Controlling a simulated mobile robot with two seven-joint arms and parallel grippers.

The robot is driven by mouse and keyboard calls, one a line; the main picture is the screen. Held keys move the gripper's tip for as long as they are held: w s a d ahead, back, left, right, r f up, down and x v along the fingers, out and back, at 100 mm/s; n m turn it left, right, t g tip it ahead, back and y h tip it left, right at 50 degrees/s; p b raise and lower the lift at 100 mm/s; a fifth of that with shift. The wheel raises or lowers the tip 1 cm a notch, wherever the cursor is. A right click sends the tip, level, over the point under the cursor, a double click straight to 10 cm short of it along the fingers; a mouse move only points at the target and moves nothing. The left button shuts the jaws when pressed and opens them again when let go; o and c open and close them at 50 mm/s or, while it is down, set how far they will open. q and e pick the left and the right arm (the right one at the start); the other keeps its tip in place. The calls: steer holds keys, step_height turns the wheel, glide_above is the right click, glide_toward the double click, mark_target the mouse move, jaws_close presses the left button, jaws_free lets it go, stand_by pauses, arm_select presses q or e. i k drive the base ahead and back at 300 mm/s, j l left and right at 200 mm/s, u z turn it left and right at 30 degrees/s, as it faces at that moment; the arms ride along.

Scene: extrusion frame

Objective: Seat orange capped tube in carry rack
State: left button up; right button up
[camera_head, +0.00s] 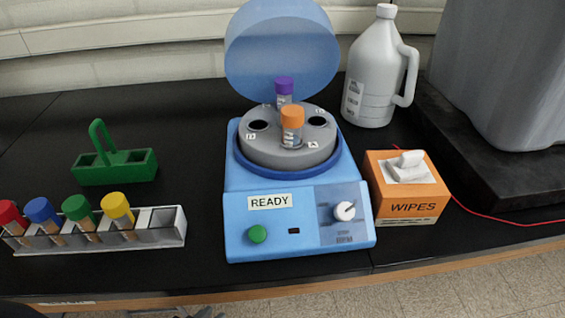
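The orange capped tube (292,126) stands upright in the front hole of the grey rotor (262,155) of the blue centrifuge. Its cap and upper body show; its lower end is hidden in the rotor. The carry rack (117,172) is likely the green holder with an upright loop handle, on the black bench left of the centrifuge. Its compartments look empty. Neither of my grippers shows in the head view.
The centrifuge (240,218) has its lid raised; a purple capped tube (284,88) stands behind the orange one. A clear rack (165,238) holds red, blue, green and yellow capped tubes. A wipes box (410,208) and a jug (372,80) stand right.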

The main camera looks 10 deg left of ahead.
mark_target(101, 167)
steer(key=j+u, duration=0.2)
steer(key=u, duration=0.15)
steer(key=j+u, duration=0.2)
steer(key=u, duration=0.2)
steer(key=j+u, duration=0.2)
steer(key=u, duration=0.15)
steer(key=k+l, duration=0.1)
steer(key=k, duration=0.1)
